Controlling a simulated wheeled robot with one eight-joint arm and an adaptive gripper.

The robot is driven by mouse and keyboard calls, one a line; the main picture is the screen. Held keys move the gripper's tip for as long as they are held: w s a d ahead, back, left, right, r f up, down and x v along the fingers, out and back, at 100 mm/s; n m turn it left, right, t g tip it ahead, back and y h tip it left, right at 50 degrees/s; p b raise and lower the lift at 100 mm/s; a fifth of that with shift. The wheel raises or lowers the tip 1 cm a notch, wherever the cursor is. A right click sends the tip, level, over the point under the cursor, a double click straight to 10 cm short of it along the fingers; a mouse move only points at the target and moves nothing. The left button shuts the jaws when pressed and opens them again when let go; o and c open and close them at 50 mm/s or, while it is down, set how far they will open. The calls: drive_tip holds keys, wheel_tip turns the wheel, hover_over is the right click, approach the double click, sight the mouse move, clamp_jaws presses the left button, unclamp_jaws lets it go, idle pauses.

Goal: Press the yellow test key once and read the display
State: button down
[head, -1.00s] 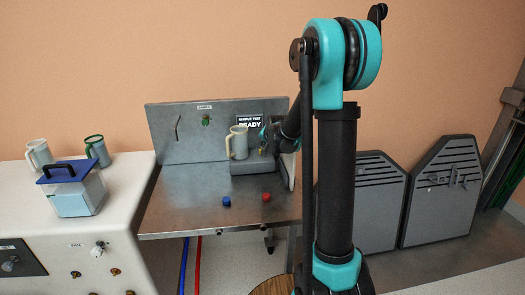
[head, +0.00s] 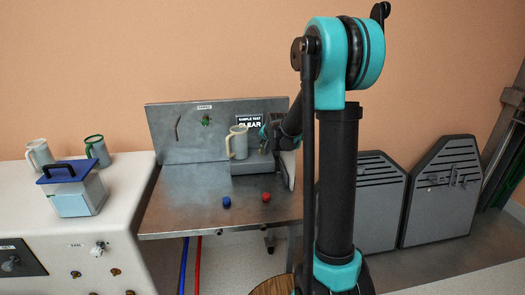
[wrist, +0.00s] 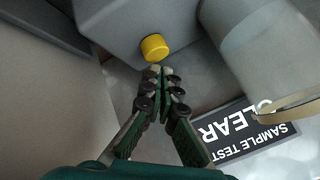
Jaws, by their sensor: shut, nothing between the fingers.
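The yellow test key (wrist: 154,47) is a round button on the side of a grey box in the wrist view. My gripper (wrist: 160,72) is shut and empty, its fingertips just below the key in the picture. I cannot tell whether they touch it. The display (head: 250,121) on the back panel reads "SAMPLE TEST CLEAR". The same words show upside down on the display in the wrist view (wrist: 245,130).
A pale mug (head: 238,143) stands on the grey box (head: 250,168). A blue knob (head: 226,202) and a red knob (head: 266,197) are on the steel bench (head: 185,205). A blue-lidded container (head: 75,195) and two mugs stand on the white counter (head: 40,215) at left.

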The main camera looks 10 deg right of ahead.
wheel_tip(320, 180, up, 6)
idle(0.9)
idle(0.5)
drive_tip(key=s+d+f+n+g, duration=0.1)
drive_tip(key=s+f, duration=0.4)
drive_tip(key=s, duration=0.8)
drive_tip(key=s+d+f+n+g, duration=0.1)
drive_tip(key=s+f+n, duration=0.3)
drive_tip(key=s, duration=1)
drive_tip(key=s+d+f+n+g+h, duration=0.1)
drive_tip(key=s+f, duration=0.5)
drive_tip(key=s, duration=0.7)
drive_tip(key=shift+s+n+g, duration=0.2)
drive_tip(key=shift+n+g, duration=0.7)
drive_tip(key=shift+g, duration=0.1)
